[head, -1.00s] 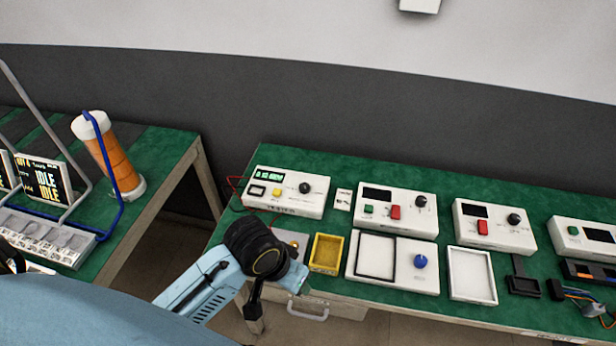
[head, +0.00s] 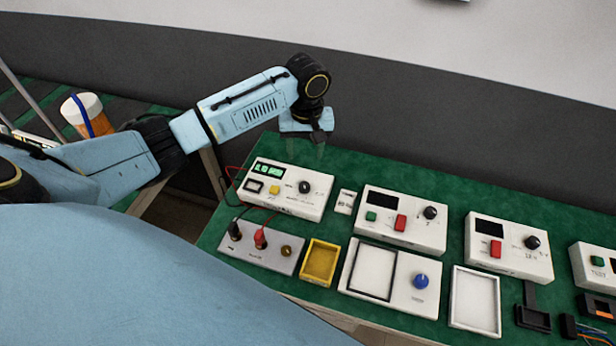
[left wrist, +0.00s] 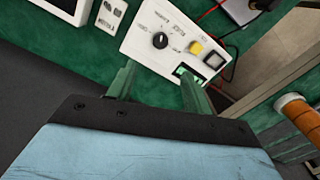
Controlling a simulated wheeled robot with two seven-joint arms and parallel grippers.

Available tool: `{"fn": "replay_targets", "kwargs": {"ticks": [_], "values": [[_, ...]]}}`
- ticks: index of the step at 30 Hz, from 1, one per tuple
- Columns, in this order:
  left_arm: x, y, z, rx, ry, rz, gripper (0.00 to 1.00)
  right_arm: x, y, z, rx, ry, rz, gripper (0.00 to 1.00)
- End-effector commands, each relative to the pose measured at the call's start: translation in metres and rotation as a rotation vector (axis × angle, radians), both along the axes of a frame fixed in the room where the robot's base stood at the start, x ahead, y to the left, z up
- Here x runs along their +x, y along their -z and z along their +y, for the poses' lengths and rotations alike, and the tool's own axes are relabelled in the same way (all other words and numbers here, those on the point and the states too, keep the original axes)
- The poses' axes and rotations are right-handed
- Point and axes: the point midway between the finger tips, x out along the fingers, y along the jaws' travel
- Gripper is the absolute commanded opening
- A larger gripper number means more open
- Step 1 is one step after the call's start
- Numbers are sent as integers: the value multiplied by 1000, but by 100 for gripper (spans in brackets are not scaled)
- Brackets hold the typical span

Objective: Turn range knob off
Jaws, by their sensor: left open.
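A white meter box (head: 270,207) with a lit green display stands at the back left of the bench. Its black knob (head: 304,187) is at its right side; the lettering around it is too small to read. The knob also shows in the left wrist view (left wrist: 160,40), with a pale mark on it. My left gripper (head: 319,148) is raised above and behind the meter box. Its fingers (left wrist: 157,86) are apart and empty in the left wrist view, short of the knob. My right gripper is not in view.
A grey panel (head: 283,264) with red and black plugs and a yellow tray (head: 320,263) lie in front. Other white boxes with knobs (head: 430,212) and red switches stand to the right. Green bench top (head: 400,170) is clear behind them.

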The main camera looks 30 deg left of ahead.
Motion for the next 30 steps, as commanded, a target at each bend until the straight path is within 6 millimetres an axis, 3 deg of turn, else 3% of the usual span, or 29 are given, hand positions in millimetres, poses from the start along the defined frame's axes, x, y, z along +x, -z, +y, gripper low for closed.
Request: {"fn": "replay_targets", "kwargs": {"ticks": [7, 18, 30], "values": [[-2, 47, 1, 1, 0, 4, 50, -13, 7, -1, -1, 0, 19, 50], [-3, 114, 1, 0, 4, 1, 50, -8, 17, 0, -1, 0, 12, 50], [-3, 128, 1, 0, 5, -1, 50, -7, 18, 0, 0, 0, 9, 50]]}}
